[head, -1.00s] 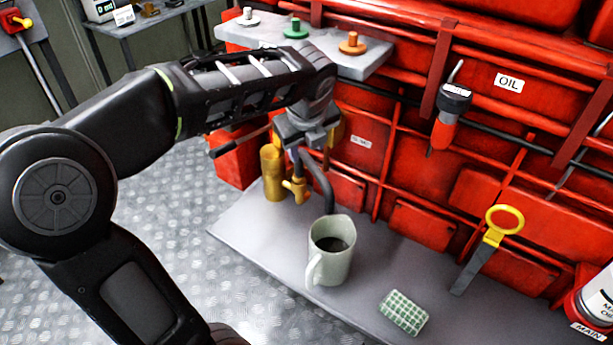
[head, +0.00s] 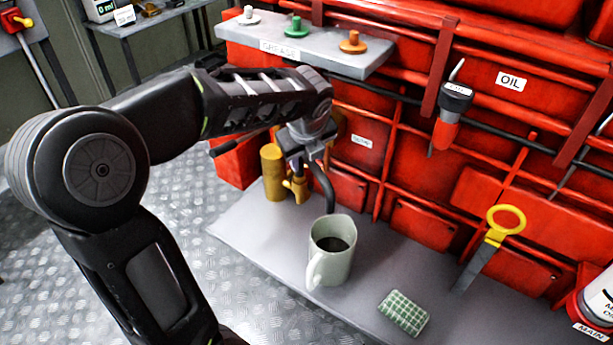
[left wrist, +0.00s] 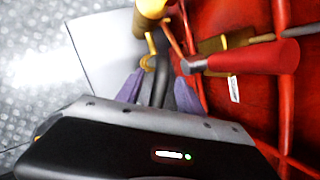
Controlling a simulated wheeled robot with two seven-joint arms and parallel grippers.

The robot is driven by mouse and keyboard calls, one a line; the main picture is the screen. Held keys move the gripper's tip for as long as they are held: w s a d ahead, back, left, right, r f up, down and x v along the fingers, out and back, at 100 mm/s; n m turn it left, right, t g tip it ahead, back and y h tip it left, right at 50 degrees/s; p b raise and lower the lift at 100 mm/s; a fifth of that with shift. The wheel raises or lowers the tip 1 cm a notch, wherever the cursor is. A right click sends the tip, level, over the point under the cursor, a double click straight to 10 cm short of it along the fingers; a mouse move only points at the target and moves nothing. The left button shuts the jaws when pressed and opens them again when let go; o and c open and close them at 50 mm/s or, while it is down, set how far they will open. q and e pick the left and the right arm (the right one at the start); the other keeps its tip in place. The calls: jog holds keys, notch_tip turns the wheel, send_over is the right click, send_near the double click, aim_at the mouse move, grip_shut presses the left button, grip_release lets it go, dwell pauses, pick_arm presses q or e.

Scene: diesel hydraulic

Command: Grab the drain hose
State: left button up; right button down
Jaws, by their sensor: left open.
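The drain hose (head: 324,188) is a dark bent tube hanging beside the brass tap (head: 297,184), its lower end at the pale jug (head: 331,250). My left gripper (head: 305,168) is at the upper part of the hose, pointing down. In the left wrist view, my left gripper (left wrist: 158,92) is open, with one finger on each side of the dark hose (left wrist: 160,82). I cannot tell whether either finger touches it. The hose's upper end is hidden by my gripper in the head view. My right gripper is not in view.
A brass cylinder (head: 272,172) stands left of the tap. A red handle (left wrist: 255,57) lies close right of my fingers in the wrist view. A green checked cloth (head: 404,312) and a yellow-handled tool (head: 490,245) are on the right. The grey shelf (head: 250,228) is clear at left.

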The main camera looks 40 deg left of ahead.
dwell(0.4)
pick_arm(q)
grip_shut()
dwell(1.3)
